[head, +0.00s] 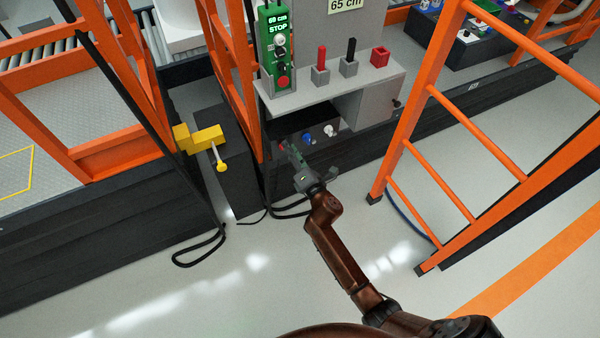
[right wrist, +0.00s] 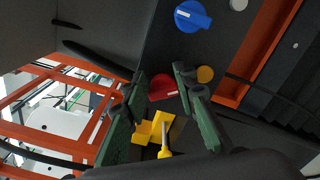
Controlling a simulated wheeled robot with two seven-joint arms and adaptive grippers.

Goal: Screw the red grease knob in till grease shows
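The red grease knob (right wrist: 163,87) shows in the right wrist view between the fingertips of my right gripper (right wrist: 160,74). The gripper is open, with a green-padded finger to each side of the knob. I cannot tell whether they touch it. In the head view the knob (head: 283,147) is a small red patch on the dark panel under the grey control shelf, partly hidden by my right gripper (head: 291,150). A round amber spot (right wrist: 205,74) lies beside the right finger in the wrist view; I cannot tell whether it is grease. My left gripper is not in view.
A blue knob (head: 308,138) and a white knob (head: 329,131) sit right of the red one. The grey shelf (head: 345,90) overhangs them. A yellow lever (head: 219,160) stands left. An orange ladder (head: 415,140) stands right. The floor in front is clear.

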